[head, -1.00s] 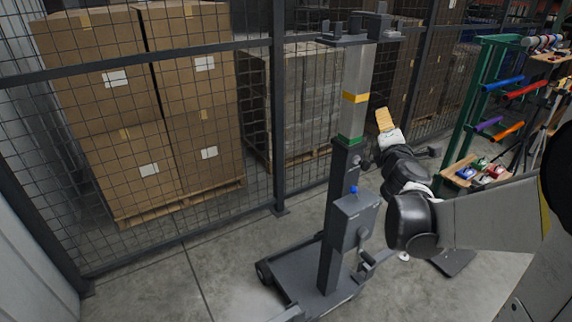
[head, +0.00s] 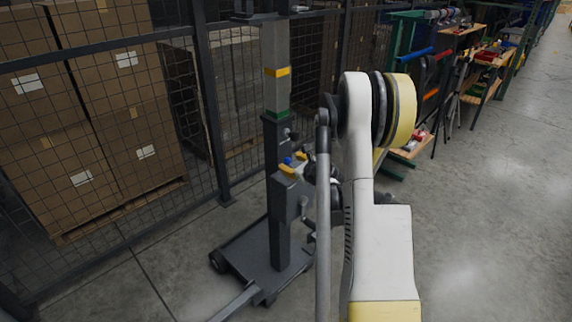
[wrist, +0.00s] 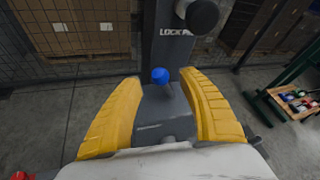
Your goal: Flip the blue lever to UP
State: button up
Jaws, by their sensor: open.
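The blue lever (wrist: 160,75) shows as a round blue knob on the grey box (wrist: 160,108) fixed to the dark column (wrist: 162,45). In the head view the blue knob (head: 287,161) is small and partly hidden by my gripper, so I cannot tell its up or down position. My gripper (head: 295,162) is at the box's top. In the wrist view my gripper (wrist: 160,79) is open, with one yellow finger on each side of the knob. The knob appears between the fingertips with gaps on both sides; contact does not show.
The column stands on a dark wheeled base (head: 262,255). A black round knob (wrist: 202,17) sticks out above the lever. A mesh fence (head: 100,130) with stacked boxes stands behind. A rack with coloured bars (head: 420,70) is at right. Open floor (head: 480,210) lies right.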

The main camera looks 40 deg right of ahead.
aim_at(289, 161)
jog(key=shift+b+x, duration=0.4)
jog(key=shift+x, duration=1.6)
grip_shut()
